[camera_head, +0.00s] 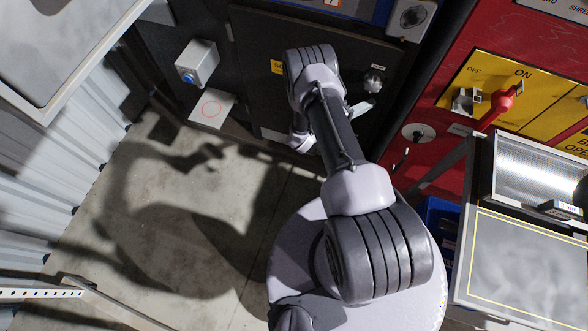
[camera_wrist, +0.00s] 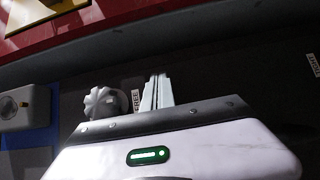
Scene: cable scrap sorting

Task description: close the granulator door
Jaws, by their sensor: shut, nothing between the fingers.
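The granulator door (camera_head: 255,50) is a dark panel at the top centre of the head view. My arm covers much of it. It looks roughly flush with the dark cabinet, but I cannot tell whether it is fully shut. A grey round knob (camera_head: 374,80) sits at its right side, and it also shows in the wrist view (camera_wrist: 103,103). My gripper (camera_wrist: 157,90) is shut and empty, its pale fingers together just right of the knob in the wrist view. The fingers are in front of the dark panel; I cannot tell whether they touch it.
A red cabinet (camera_head: 470,55) with yellow switch panels is at right. A grey bench (camera_head: 520,275) stands at lower right. Concrete floor (camera_head: 150,230) is clear at left.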

